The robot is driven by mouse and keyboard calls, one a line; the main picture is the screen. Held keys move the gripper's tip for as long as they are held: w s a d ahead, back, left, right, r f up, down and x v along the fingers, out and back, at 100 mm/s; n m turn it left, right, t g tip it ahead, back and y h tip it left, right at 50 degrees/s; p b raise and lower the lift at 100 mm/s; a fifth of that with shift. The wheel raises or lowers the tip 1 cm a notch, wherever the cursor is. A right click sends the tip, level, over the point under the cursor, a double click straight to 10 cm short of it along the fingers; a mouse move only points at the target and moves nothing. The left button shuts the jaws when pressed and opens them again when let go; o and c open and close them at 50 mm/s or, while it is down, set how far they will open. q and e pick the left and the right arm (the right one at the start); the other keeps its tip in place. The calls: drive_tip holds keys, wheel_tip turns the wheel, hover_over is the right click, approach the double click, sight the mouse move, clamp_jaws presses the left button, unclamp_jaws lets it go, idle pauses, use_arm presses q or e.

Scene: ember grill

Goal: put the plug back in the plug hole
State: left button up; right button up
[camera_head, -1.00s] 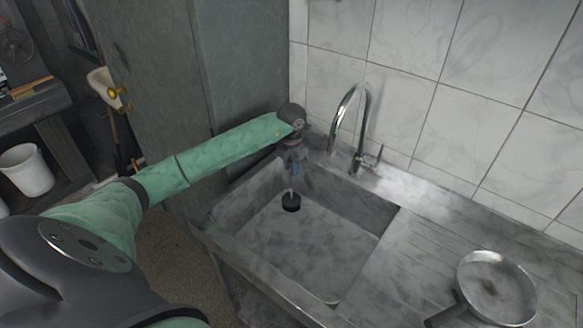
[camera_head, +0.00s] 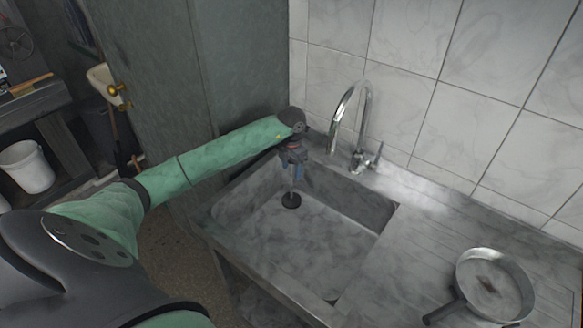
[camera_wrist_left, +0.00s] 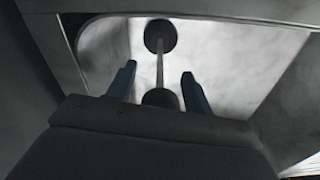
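The black plug (camera_head: 291,201) is at the sink floor near the back left corner, with a thin upright rod above it. It looks low and flat against the floor; the plug hole is hidden, apparently beneath it. The sink basin (camera_head: 335,290) is grey stone-like metal. My left gripper (camera_head: 293,174) points down directly above the plug. In the left wrist view, its two blue fingers (camera_wrist_left: 158,72) stand apart on either side of the rod and its dark knob, with gaps showing. The plug disc (camera_wrist_left: 160,35) lies beyond the fingertips. My right gripper is out of view.
A curved tap (camera_head: 362,115) stands behind the sink against the tiled wall. A pan (camera_head: 494,287) rests on the draining board at the right. The basin otherwise looks empty.

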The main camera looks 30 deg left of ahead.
use_arm(q)
drive_tip(key=shift+r, duration=0.1)
wheel_tip(320, 180, up, 6)
drive_tip(key=shift+r+p, duration=0.1)
drive_tip(key=shift+p, duration=0.95)
drive_tip(key=shift+r, duration=0.65)
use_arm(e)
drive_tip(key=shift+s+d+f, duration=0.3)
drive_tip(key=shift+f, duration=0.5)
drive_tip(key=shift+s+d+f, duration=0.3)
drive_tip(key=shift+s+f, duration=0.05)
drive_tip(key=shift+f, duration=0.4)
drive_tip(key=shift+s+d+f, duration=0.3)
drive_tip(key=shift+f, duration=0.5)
